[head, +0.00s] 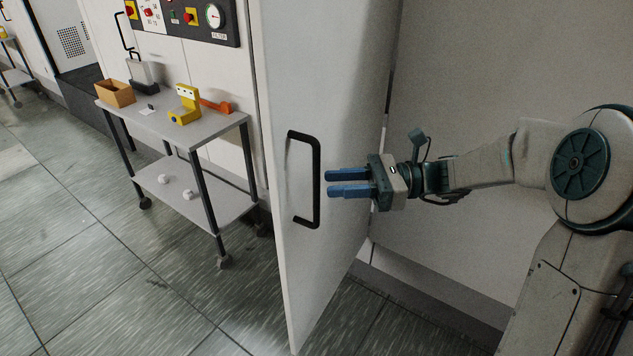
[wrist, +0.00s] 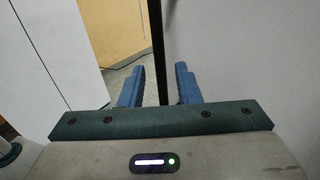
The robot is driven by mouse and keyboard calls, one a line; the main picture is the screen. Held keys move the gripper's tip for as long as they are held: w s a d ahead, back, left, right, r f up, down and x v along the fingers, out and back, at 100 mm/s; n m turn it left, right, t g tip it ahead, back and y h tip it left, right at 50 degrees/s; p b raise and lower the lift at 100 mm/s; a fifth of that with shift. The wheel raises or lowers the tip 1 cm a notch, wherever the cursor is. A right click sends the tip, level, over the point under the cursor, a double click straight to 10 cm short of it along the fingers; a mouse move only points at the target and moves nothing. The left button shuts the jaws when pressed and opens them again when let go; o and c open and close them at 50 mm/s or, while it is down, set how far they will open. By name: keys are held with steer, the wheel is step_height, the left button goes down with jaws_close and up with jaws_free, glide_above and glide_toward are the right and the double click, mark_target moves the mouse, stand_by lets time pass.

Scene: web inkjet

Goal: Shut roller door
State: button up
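The roller door (head: 290,90) is a tall light-grey panel that stands open, swung out from the machine front. Its black bracket handle (head: 317,180) is on the face toward the left. My gripper (head: 329,183) has two blue fingers, spread apart, with the tips just right of the handle's upright bar in the head view. In the wrist view my gripper (wrist: 160,72) shows open, with the black handle bar (wrist: 158,45) seen between the fingers. I cannot tell whether the bar is within their reach. Nothing is gripped.
A grey trolley (head: 215,127) stands left of the door, with a yellow device (head: 186,105), an orange-brown box (head: 115,93) and small white items on its lower shelf. A control panel with a gauge (head: 214,16) is above. Tiled floor (head: 70,230) is clear at front left.

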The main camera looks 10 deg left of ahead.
steer(key=shift+x, duration=2.35)
jaws_close()
steer(key=shift+w, duration=0.1)
